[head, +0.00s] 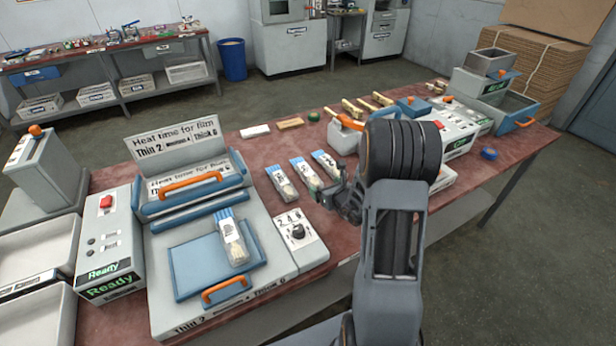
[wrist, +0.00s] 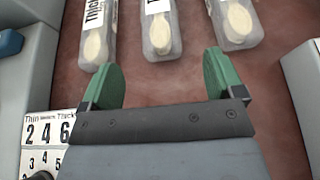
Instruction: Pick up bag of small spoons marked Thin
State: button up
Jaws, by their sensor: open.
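Three clear bags of small wooden spoons lie in a row on the red table: a left bag (head: 281,183), a middle bag (head: 306,174) and a right bag (head: 326,164). In the wrist view, the left bag (wrist: 97,42) has a label that seems to read Thick. The labels of the middle bag (wrist: 161,35) and right bag (wrist: 237,22) are cut off there. A fourth bag (head: 234,243) lies on the press's blue plate. My gripper (wrist: 160,82) is open and empty, just short of the row; in the head view, it (head: 343,200) is beside the bags, partly hidden.
The press (head: 175,290) with its blue plate and a dial panel (head: 298,233) stands left of my gripper. A grey device (head: 343,135) with an orange handle and more machines stand to the right. Bare red table (wrist: 180,82) shows between the fingers.

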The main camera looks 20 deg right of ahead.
aim_at(314, 179)
jog(key=shift+p+x, duration=0.65)
jog(key=shift+x, duration=3.9)
jog(key=shift+c, duration=0.2)
jog(key=c, duration=1)
jog(key=shift+o, duration=0.2)
jog(key=shift+r, duration=0.15)
